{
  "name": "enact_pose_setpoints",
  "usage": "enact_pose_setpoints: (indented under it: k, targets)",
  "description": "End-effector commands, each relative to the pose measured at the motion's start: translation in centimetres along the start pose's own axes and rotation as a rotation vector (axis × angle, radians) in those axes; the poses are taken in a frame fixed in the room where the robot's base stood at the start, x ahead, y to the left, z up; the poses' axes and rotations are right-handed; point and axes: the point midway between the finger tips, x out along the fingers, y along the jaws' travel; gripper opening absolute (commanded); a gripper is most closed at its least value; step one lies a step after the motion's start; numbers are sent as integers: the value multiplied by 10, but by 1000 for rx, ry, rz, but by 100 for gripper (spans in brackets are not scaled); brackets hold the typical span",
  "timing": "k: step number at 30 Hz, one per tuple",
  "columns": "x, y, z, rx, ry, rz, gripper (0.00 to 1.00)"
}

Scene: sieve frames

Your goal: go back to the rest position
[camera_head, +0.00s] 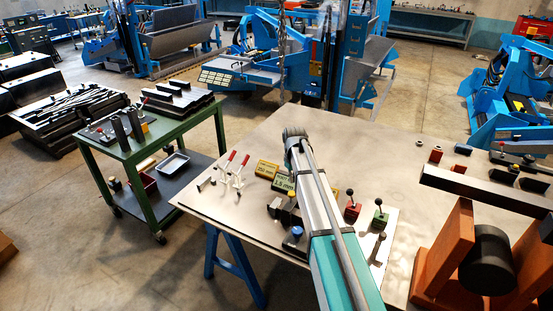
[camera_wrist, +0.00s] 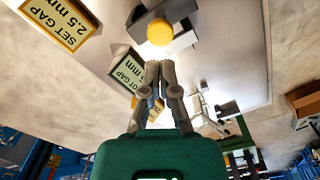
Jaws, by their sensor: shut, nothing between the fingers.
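My gripper (camera_wrist: 160,68) shows in the wrist view with its two fingers together and nothing between them. Its fingertips point at a dark block with a round yellow knob (camera_wrist: 160,32); I cannot tell how far off it is. In the head view my teal and grey arm reaches over the work table (camera_head: 240,205), and the gripper itself is not clearly visible there. A green-faced gap sign (camera_wrist: 127,72) lies beside the fingers, and a yellow "SET GAP 2.5 mm" sign (camera_wrist: 62,22) is at upper left.
Red-handled clamps (camera_head: 238,172) stand on the table left of my arm. A red lever box (camera_head: 352,211) and a green lever box (camera_head: 379,220) stand to its right. Orange brackets (camera_head: 445,250) are at the right. A green cart (camera_head: 165,145) stands at left. The table's far middle is clear.

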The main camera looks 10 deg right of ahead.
Motion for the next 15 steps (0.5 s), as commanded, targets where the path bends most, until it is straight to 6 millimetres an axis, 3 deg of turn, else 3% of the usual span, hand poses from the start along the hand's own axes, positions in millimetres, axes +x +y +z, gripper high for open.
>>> enact_pose_setpoints:
  k: [8,15]
  targets:
    - [0,-8,17,20,0,0,0]
    - [0,-36,75,103,0,0,0]
